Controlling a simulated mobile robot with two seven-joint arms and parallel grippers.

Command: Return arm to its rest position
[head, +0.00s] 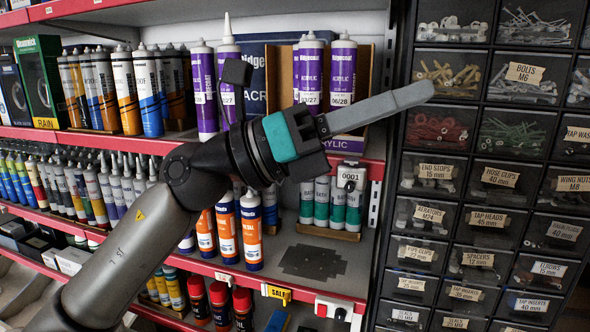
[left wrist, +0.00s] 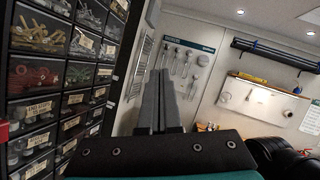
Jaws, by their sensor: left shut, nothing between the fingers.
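My left gripper (head: 380,108) is in the middle of the head view, raised in front of the red-edged shelves. Its grey fingers lie together, shut and empty, and point right toward the drawer cabinet. In the left wrist view the closed fingers (left wrist: 161,100) stand upright in the centre with nothing between them. My left arm (head: 135,245) comes in from the lower left, bent at the wrist. My right gripper is not in either view.
Shelves (head: 330,163) hold several cartridges, among them purple acrylic tubes (head: 341,72). A dark cabinet of labelled small-parts drawers (head: 484,205) stands at the right, close to the fingertips. The left wrist view shows a wall panel with hanging fixtures (left wrist: 187,62) and dark pipes on a rack (left wrist: 275,54).

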